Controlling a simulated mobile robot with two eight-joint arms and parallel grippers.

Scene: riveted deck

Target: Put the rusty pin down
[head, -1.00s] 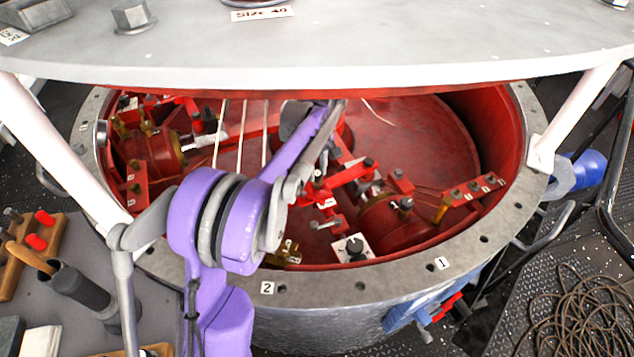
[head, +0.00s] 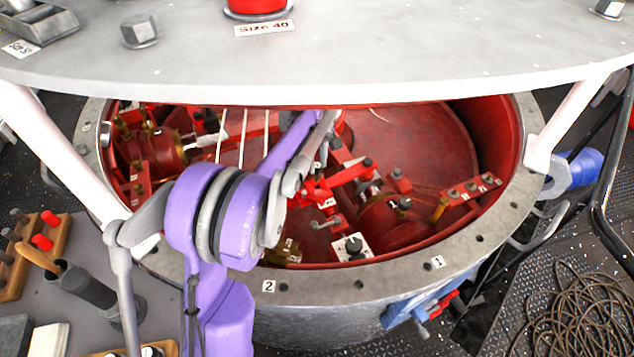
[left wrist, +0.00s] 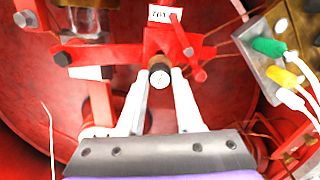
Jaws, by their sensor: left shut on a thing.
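In the left wrist view my left gripper (left wrist: 159,88) has its two pale fingers shut on a short round pin (left wrist: 158,64). The pin has a brown, rusty-looking side and a pale round end face toward the camera. It sits against a red bracket (left wrist: 160,38) with a white label; I cannot tell whether it is in a hole there or only in front of it. In the head view my purple left arm reaches into the red-lined drum (head: 420,140), and its gripper and the pin are hidden under the white plate. My right gripper is not in view.
The white round plate (head: 330,65) on slanted legs covers the drum's far part. Red brackets, a black knob on a white box (head: 352,246) and pale rods crowd the drum. In the left wrist view, a box with green and yellow plugs (left wrist: 272,48) stands at right.

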